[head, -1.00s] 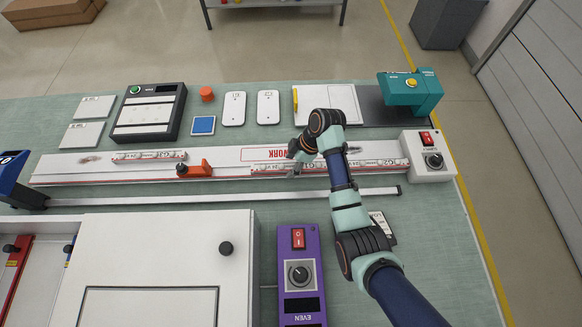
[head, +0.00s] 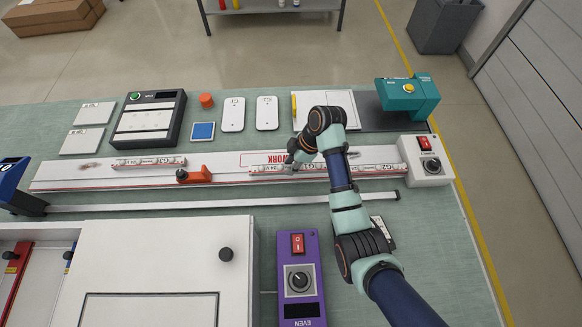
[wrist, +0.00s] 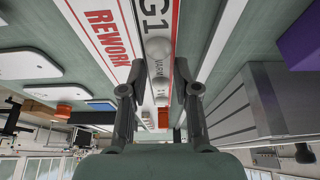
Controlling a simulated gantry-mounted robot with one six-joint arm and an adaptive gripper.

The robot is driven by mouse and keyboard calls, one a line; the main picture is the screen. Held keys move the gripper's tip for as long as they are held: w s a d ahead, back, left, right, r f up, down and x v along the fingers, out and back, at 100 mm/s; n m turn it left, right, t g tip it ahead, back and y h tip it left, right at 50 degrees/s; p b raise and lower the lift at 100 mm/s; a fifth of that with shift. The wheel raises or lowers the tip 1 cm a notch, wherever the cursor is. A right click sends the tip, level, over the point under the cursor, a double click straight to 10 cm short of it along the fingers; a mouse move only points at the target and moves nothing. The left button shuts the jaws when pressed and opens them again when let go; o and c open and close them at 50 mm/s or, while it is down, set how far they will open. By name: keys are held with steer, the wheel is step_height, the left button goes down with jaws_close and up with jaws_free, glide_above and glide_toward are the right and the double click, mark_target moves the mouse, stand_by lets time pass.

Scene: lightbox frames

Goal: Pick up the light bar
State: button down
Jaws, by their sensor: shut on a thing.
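A white light bar marked G1 (wrist: 158,30), with a row of round lamps, runs lengthwise between the two fingers of my gripper (wrist: 160,92) in the wrist view. In the head view my gripper (head: 291,163) is over this bar (head: 270,168), shut on it. The bar lies along the long white rail marked REWORK (head: 225,160); I cannot tell whether it is clear of the rail. Another light bar (head: 375,170) lies to its right, end to end with it, partly behind my arm. A third light bar (head: 148,162) lies further left.
An orange block (head: 196,174) stands on the rail left of my gripper. A switch box (head: 425,160) closes the rail's right end. A thin grey bar (head: 240,204), a white cabinet (head: 170,270) and a purple control box (head: 300,280) are on the near side.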

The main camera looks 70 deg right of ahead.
step_height(320, 180, up, 17)
steer(key=p, duration=0.9)
